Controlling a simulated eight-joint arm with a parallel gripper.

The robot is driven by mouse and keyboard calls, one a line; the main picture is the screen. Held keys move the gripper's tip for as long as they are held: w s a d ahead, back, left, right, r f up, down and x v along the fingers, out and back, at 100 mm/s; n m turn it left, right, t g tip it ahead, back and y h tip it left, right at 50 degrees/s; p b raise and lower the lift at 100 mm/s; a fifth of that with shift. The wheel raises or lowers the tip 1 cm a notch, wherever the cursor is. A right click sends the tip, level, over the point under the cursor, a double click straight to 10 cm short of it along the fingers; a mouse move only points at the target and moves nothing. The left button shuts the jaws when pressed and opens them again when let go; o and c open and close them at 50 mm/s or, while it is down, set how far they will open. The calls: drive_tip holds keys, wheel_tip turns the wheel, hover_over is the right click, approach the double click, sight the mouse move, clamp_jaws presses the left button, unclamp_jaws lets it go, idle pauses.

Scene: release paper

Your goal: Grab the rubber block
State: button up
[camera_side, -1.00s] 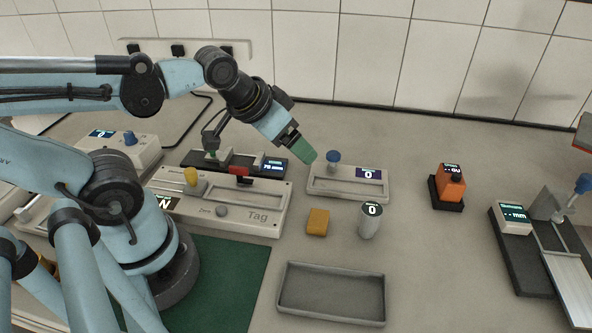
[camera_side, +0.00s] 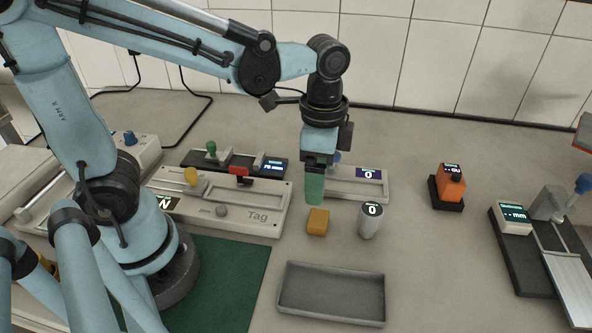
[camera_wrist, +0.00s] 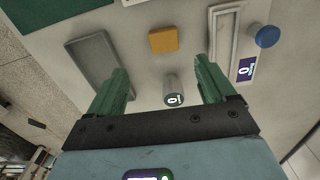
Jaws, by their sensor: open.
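A small yellow-orange block (camera_side: 318,221), which I take as the rubber block, lies flat on the bench between the white device and the grey tray. It also shows in the wrist view (camera_wrist: 163,40), at the top middle. My gripper (camera_side: 314,197) points down with green fingers, just behind the block in the side view and apart from it. In the wrist view my gripper (camera_wrist: 161,70) is open with nothing between its fingers; the block appears beyond the tips, roughly centred between them. How high the fingertips are above the bench is hard to tell.
A grey-white cylinder with a display (camera_side: 370,220) stands close to the right of the block. An empty grey tray (camera_side: 332,312) lies in front. A white device with a blue knob (camera_side: 350,190) is behind, and the Tag device (camera_side: 262,217) is to the left.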

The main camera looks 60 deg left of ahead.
hover_over(316, 218)
wheel_tip(316, 218, down, 6)
drive_tip(key=shift+s+d, duration=0.1)
drive_tip(key=shift+d, duration=0.05)
drive_tip(key=shift+a+f, duration=0.2)
drive_tip(key=shift+f, duration=2.4)
drive_tip(key=shift+c, duration=0.3)
drive_tip(key=c, duration=1.1)
drive_tip(key=shift+r, duration=0.15)
